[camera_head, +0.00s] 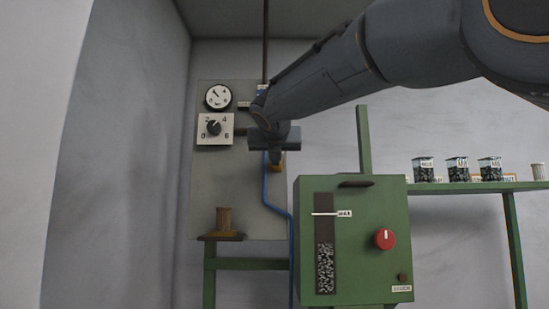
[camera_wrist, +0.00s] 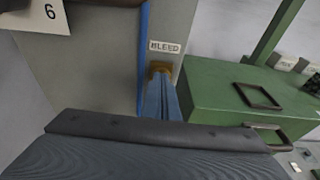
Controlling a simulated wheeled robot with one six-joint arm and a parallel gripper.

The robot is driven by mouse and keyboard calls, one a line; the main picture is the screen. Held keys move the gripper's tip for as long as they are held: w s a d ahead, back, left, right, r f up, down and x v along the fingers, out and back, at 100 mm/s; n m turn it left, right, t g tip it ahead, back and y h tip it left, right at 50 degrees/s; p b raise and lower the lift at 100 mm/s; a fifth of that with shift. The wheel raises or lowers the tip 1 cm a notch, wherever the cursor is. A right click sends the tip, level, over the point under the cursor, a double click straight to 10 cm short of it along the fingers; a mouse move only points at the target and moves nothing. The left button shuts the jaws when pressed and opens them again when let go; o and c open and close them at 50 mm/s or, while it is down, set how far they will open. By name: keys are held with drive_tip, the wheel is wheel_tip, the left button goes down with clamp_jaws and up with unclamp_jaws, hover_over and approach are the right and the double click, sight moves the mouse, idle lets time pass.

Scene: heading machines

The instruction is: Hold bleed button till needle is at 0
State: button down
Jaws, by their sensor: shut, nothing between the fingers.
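The round white gauge (camera_head: 218,97) is at the upper left of the grey panel in the head view. Its needle slants toward the upper left, away from the low end, but the exact value is too small to read. My gripper (camera_head: 276,160) is shut and empty, in front of the panel's right side. In the wrist view its blue fingers (camera_wrist: 160,100) point at the brass bleed fitting (camera_wrist: 160,68), under the BLEED label (camera_wrist: 164,46). The fingertips overlap the fitting, and the button itself is hidden behind them. I cannot tell whether they touch or press it.
A square dial with a black knob (camera_head: 214,128) is below the gauge. A blue hose (camera_head: 266,190) runs down the panel beside the fitting. A green machine box (camera_head: 363,270) with a red knob (camera_head: 385,239) stands below right. Jars (camera_head: 458,170) line a green shelf.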

drive_tip(key=shift+w+d+f, duration=0.1)
drive_tip(key=shift+w+f, duration=0.05)
drive_tip(key=shift+f, duration=0.3)
idle(0.5)
drive_tip(key=b+v, duration=0.3)
drive_tip(key=v, duration=1.1)
drive_tip(key=shift+f, duration=0.15)
